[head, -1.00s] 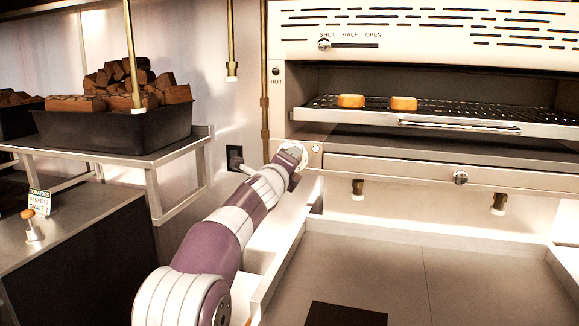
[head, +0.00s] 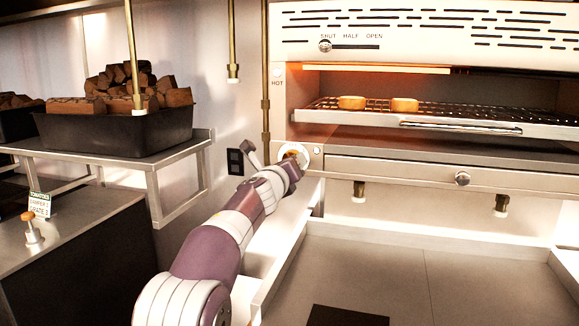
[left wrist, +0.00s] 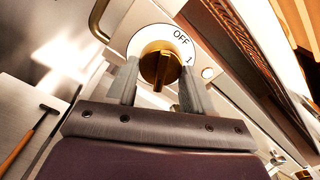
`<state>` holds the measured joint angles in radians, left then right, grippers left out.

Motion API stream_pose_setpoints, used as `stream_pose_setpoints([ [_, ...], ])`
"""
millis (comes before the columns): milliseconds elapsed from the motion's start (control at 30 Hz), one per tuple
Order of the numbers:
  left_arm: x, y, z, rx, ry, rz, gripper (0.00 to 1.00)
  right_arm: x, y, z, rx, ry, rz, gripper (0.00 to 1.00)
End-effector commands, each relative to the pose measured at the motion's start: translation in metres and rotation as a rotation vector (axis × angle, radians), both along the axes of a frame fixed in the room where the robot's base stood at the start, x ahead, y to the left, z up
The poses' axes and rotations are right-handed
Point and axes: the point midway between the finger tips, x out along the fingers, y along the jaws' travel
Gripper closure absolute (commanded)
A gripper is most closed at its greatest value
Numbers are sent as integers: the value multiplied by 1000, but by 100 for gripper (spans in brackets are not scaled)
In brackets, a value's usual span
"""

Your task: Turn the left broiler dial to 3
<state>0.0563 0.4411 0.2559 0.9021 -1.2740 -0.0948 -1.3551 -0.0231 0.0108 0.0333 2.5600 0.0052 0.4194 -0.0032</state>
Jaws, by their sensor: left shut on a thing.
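The left broiler dial (left wrist: 162,66) is a brass knob on a white ring, seen close up in the left wrist view. "OFF" and "1" show on the ring, with the other marks hidden or out of sight. I cannot tell for sure which mark the knob points at. My left gripper (left wrist: 158,80) is shut on the knob, one finger on each side. In the head view the dial (head: 293,151) sits at the broiler's lower left, mostly behind my left gripper (head: 288,160). My right gripper is not in view.
The broiler's heating element (head: 375,69) glows orange above two pieces of bread (head: 404,104) on the rack (head: 460,117). A drawer with a round knob (head: 462,178) is below. Brass pipes (head: 265,100) hang near a shelf with a black bin (head: 120,130) of brown chunks.

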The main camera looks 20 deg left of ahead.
Motion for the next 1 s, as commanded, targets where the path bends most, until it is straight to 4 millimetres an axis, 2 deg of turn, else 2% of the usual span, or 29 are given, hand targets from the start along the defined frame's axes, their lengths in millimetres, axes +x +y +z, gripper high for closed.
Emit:
stream_pose_setpoints([
  [400,0,0,3,7,-5,0,80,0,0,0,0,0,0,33],
  [433,0,0,3,7,-5,0,39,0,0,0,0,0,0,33],
  [467,0,0,3,7,-5,0,30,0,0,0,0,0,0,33],
  [500,0,0,2,7,-4,0,25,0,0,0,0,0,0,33],
  [833,-5,0,0,6,-3,1,25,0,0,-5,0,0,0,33],
  [933,-20,1,-4,6,-5,0,25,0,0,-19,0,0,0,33],
  [1000,-37,2,-5,6,-6,1,25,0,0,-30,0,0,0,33],
])
